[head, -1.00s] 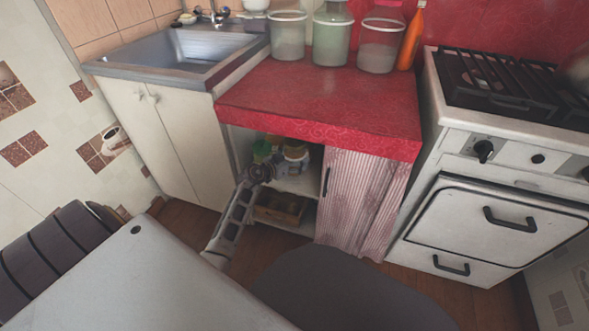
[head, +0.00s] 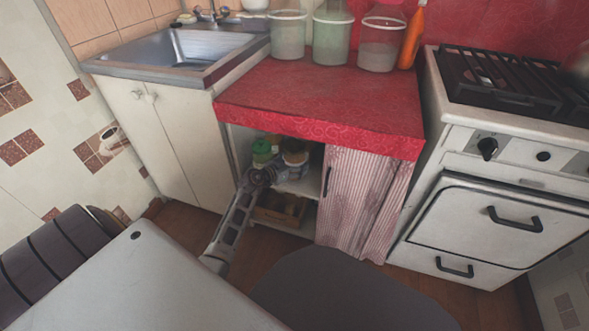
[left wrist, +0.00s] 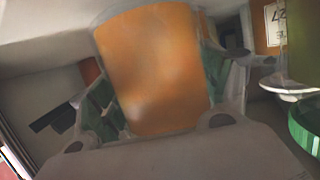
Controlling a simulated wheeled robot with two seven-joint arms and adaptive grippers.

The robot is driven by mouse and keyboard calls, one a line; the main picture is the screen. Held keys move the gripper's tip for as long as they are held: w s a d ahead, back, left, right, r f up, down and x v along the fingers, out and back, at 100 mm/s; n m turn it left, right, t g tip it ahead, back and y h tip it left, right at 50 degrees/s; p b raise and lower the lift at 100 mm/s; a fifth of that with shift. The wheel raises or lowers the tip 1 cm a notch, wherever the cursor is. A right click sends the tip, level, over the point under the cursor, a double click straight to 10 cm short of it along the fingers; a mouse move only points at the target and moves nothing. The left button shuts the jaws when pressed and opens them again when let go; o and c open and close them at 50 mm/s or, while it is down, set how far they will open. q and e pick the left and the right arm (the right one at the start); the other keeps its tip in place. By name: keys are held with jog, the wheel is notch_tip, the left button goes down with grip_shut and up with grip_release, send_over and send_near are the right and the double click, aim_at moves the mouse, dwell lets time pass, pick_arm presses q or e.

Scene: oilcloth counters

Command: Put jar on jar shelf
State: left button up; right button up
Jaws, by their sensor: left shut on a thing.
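An orange jar (left wrist: 150,68) fills the middle of the left wrist view, between the two fingers of my left gripper (left wrist: 160,110). The gripper is shut on it. In the head view my left gripper (head: 280,178) reaches into the open left side of the cabinet under the red counter. A jar with orange in it (head: 295,153) shows just beyond the fingers and seems to be the held one. A jar with a green lid (head: 262,150) stands left of it; a green rim (left wrist: 304,128) shows at the right of the left wrist view. My right gripper is not in view.
The cabinet has a shelf (head: 305,186) and a lower level with a wooden box (head: 280,212). A striped curtain-like door (head: 360,200) covers its right side. Large containers (head: 331,35) and an orange bottle (head: 413,38) stand on the red counter (head: 320,95). A stove (head: 490,200) is at right.

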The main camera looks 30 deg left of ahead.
pick_arm(q)
jog(key=shift+f+b, duration=0.4)
jog(key=shift+f, duration=0.15)
jog(key=o, duration=1.9)
jog(key=shift+f, duration=0.2)
jog(key=shift+c, duration=0.2)
jog(key=shift+r, duration=0.1)
